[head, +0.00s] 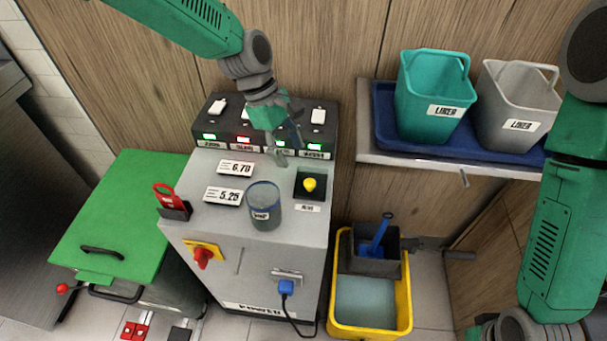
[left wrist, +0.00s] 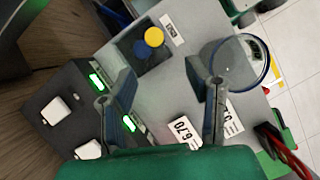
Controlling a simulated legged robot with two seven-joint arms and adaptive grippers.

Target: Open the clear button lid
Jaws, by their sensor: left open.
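A yellow button (head: 310,184) sits in a black square housing (head: 302,195) on top of the grey machine. The button also shows in the left wrist view (left wrist: 154,37), beside a dark blue round shape. I cannot make out a separate clear lid over it. My left gripper (head: 289,147) is open and empty, just behind and left of the button, above the machine's back edge. In the left wrist view its fingers (left wrist: 159,92) are spread, with the housing beyond them.
Price tags (head: 223,196) and a switch panel (head: 245,131) with lit displays are close by. A red-handled tool (head: 168,196) stands at the left edge. Green and grey buckets (head: 431,96) stand on a shelf at right.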

